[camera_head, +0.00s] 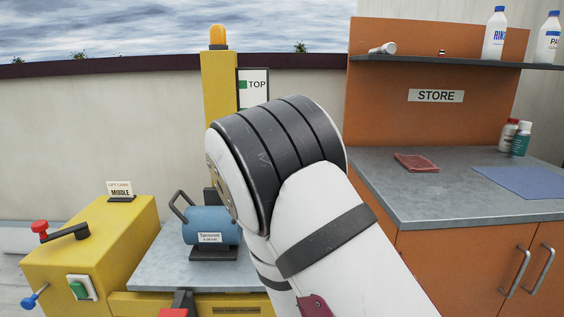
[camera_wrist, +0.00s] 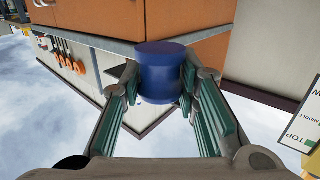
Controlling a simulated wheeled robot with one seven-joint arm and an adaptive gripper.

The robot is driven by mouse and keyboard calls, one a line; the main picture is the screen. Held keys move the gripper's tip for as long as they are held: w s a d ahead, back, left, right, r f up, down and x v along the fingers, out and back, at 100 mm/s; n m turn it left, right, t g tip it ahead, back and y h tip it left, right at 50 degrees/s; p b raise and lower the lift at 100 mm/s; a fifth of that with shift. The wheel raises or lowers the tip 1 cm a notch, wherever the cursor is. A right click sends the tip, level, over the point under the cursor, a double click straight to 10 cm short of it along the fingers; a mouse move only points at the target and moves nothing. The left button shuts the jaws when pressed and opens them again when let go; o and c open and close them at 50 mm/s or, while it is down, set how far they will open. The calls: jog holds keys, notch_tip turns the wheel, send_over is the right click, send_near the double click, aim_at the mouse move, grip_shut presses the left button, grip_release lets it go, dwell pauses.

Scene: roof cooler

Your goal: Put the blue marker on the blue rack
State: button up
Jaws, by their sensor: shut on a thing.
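A dark blue cylinder (camera_wrist: 160,80), which looks like the blue marker, is between the fingers of my gripper (camera_wrist: 160,68) in the wrist view. The fingers have green pads and are shut on it, one on each side. In the head view my arm hides the gripper and the cylinder. I cannot make out a blue rack in either view. A flat blue mat (camera_head: 524,181) lies on the grey counter at the right in the head view.
The grey counter (camera_head: 440,200) stands on orange cabinets. It holds a red cloth (camera_head: 416,163) and small bottles (camera_head: 514,137). Above is a shelf (camera_head: 450,63) with bottles. A yellow lift control box (camera_head: 105,245) and a blue motor-like unit (camera_head: 209,227) are at the left.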

jog(key=w+r+n+t+y+p, duration=0.2)
jog(key=r+n+y+p, duration=0.25)
jog(key=r+p, duration=0.65)
jog(key=w+r+n+t+y+p, duration=0.25)
jog(key=r+y+p, duration=0.35)
jog(key=r, duration=0.9)
jog(key=d+f+m+g+h+b, duration=0.1)
jog(key=d+f+m+h+b, duration=0.15)
jog(key=d+b, duration=0.45)
jog(key=d+f+m+g+h+b, duration=0.1)
jog(key=d+f+h+b, duration=0.3)
jog(key=d+b, duration=0.3)
jog(key=s+d+f+m+g+h+b, duration=0.1)
jog(key=s+d+f+m+h+b, duration=0.1)
jog(key=d, duration=0.5)
jog(key=s+d+f+m+g+h+b, duration=0.2)
jog(key=s+d+f+h+b, duration=0.1)
jog(key=s+d+f+b, duration=0.2)
jog(key=shift+s+d+m+b, duration=0.4)
jog(key=shift+d+b, duration=0.9)
jog(key=shift+b, duration=0.9)
jog(key=shift+g, duration=0.25)
